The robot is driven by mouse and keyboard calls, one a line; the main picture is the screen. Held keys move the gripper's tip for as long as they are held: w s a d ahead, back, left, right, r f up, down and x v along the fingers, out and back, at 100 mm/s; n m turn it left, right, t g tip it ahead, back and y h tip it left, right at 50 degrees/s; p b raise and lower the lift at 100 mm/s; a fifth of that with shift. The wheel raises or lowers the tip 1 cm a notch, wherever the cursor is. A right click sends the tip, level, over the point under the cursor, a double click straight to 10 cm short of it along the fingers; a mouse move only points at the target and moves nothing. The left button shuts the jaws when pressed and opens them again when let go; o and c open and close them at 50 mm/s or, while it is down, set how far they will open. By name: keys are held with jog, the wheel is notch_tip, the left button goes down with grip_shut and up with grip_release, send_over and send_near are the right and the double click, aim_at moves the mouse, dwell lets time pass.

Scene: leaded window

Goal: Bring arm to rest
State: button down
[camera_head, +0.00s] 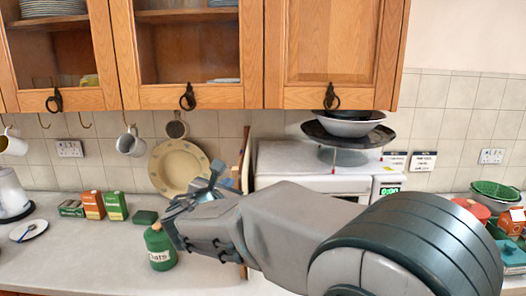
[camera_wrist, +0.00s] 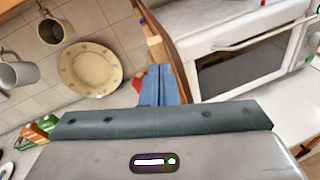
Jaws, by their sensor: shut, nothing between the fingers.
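My arm reaches in from the lower right of the head view, over the kitchen counter (camera_head: 100,262). My gripper (camera_head: 214,172) is at its end, above the counter and in front of the tiled wall. In the wrist view its blue-grey fingers (camera_wrist: 159,84) are together with nothing between them. A green oats canister (camera_head: 160,248) stands on the counter just below and left of the gripper in the picture. A patterned plate (camera_head: 178,168) leans on the wall behind; it also shows in the wrist view (camera_wrist: 90,68).
A white microwave (camera_head: 300,160) bears a stand with bowls (camera_head: 350,125), partly behind my arm. Wooden cupboards (camera_head: 190,60) hang above. Mugs (camera_head: 130,142) hang from hooks. Small boxes (camera_head: 93,205) stand at left. A green colander (camera_head: 495,190) and other items crowd the right. The front left counter is clear.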

jog(key=s+d+f+m+g+h, duration=0.1)
jog(key=s+d+f+m+g, duration=0.3)
jog(key=d, duration=0.3)
jog(key=s+d+f+m+g+h, duration=0.1)
jog(key=s+d+f+m+g, duration=0.1)
jog(key=s+d+m, duration=0.35)
jog(key=s+d+f+m+g+h, duration=0.1)
jog(key=s+d+f+m+g, duration=0.2)
jog(key=d+m, duration=0.5)
jog(key=s+d+f+m+g+y, duration=0.2)
jog(key=s+f+m+y, duration=0.15)
jog(key=s+m, duration=0.4)
jog(key=s+d+f+m+g+y, duration=0.1)
jog(key=s+f+m+g+y, duration=0.2)
jog(key=s+f+m, duration=0.4)
notch_tip(320, 180, down, 7)
jog(key=b, duration=1)
jog(key=shift+s+d+f+n+t, duration=0.2)
jog(key=shift+s+n+t, duration=0.1)
jog(key=shift+s+t, duration=0.15)
